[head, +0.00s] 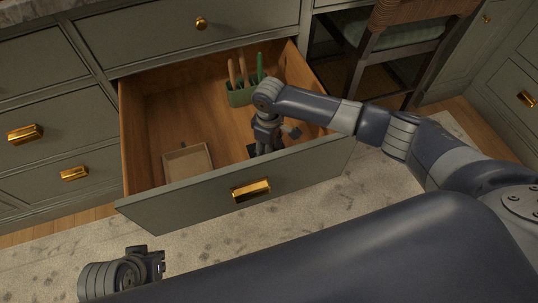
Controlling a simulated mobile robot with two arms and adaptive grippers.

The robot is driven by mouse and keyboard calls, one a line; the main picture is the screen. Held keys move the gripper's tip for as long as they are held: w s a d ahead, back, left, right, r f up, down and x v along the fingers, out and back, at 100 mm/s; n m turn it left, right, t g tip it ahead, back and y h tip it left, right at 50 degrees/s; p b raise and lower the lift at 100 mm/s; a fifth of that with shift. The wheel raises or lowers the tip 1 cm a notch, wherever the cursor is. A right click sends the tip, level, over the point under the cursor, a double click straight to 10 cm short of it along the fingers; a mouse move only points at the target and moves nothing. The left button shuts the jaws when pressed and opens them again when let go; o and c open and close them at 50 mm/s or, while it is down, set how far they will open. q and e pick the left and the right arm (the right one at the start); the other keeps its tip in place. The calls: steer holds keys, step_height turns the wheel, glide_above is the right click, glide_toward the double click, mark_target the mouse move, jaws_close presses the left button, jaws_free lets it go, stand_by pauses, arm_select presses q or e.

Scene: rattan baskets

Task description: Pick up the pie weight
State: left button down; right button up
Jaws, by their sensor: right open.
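I cannot make out a pie weight for certain in the head view. My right gripper (272,143) reaches down into the right part of the open drawer (207,188), close behind its front panel. It is open, with its fingers spread. A small dark shape shows by the fingers, and I cannot tell whether it is a finger or a separate object. The gripper and front panel hide part of the drawer floor. My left gripper (152,262) is outside the drawer at the lower left, and its jaws are not clear.
Inside the drawer, a shallow beige tray (187,162) lies at the front left. A green holder (241,96) with several upright handles stands at the back right. The drawer's left floor is mostly clear. A chair (385,45) stands to the right.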

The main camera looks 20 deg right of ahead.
jaws_close()
steer(key=shift+r, duration=0.15)
stand_by(0.4)
